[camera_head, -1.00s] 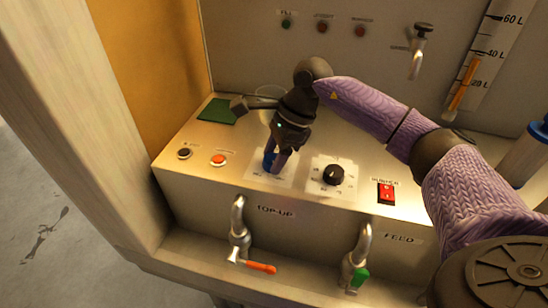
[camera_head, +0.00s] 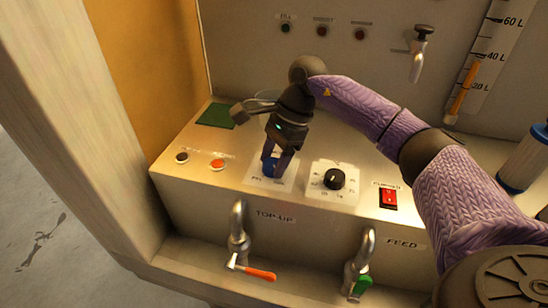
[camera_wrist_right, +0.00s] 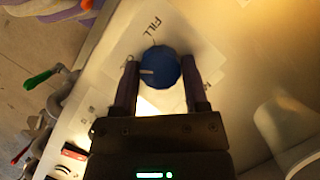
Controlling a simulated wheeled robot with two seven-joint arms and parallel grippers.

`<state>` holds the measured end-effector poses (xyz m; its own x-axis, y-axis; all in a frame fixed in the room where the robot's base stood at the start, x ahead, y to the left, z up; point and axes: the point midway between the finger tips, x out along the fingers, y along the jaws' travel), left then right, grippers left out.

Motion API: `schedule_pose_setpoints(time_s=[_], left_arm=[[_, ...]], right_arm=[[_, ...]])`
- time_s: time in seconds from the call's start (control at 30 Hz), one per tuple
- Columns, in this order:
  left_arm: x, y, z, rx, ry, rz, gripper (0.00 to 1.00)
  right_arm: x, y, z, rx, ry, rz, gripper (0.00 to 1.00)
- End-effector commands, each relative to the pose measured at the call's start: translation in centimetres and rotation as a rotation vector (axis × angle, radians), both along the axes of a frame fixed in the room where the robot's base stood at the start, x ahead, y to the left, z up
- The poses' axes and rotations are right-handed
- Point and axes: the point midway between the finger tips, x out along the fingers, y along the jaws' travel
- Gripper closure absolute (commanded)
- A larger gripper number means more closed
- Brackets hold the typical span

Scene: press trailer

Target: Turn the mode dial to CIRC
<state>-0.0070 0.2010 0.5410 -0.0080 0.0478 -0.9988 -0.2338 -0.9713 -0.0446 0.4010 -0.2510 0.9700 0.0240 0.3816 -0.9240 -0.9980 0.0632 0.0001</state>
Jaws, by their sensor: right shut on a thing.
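The mode dial is a round blue knob (camera_head: 269,163) on a white label plate (camera_head: 256,183) on the sloped panel. My right gripper (camera_head: 277,169) reaches down over it from above. In the right wrist view, the fingers of my right gripper (camera_wrist_right: 159,72) are closed on opposite sides of the blue dial (camera_wrist_right: 165,62). A short pale pointer mark on the dial faces left in that view. The word FILL shows on the plate (camera_wrist_right: 199,52) above the dial; I cannot read CIRC. My left gripper is not in view.
A black knob (camera_head: 334,179) on its own white plate sits close to the right. Two taps (camera_head: 238,222) stand below.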

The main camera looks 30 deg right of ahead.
Motion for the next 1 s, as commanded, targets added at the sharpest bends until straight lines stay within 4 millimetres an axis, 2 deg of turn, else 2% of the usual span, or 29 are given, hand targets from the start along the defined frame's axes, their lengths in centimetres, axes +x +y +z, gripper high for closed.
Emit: schedule_pose_setpoints(time_s=[0.03,0.07,0.2,0.47,0.53,0.8,0.9,1.0], left_arm=[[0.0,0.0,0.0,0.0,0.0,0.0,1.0],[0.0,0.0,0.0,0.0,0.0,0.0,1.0],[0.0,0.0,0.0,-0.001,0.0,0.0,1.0],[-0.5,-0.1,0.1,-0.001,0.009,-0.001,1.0],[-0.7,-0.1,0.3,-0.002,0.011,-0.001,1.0],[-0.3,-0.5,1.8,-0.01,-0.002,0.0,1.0],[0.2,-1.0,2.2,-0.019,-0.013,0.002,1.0],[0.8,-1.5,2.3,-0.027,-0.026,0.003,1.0]], right_arm=[[0.0,0.0,0.0,0.0,-0.001,0.001,1.0],[0.0,0.0,0.0,0.0,-0.001,0.001,0.36],[0.0,0.0,0.0,0.0,-0.001,0.0,0.07],[0.0,0.0,0.1,0.0,-0.001,0.0,0.07],[0.0,-0.2,0.7,0.0,-0.002,-0.002,0.07],[-0.1,-2.7,7.0,0.002,-0.006,-0.004,0.07],[-0.2,-3.4,8.5,0.001,-0.004,-0.002,0.07],[-0.2,-3.7,9.2,0.001,-0.003,-0.001,0.07]])
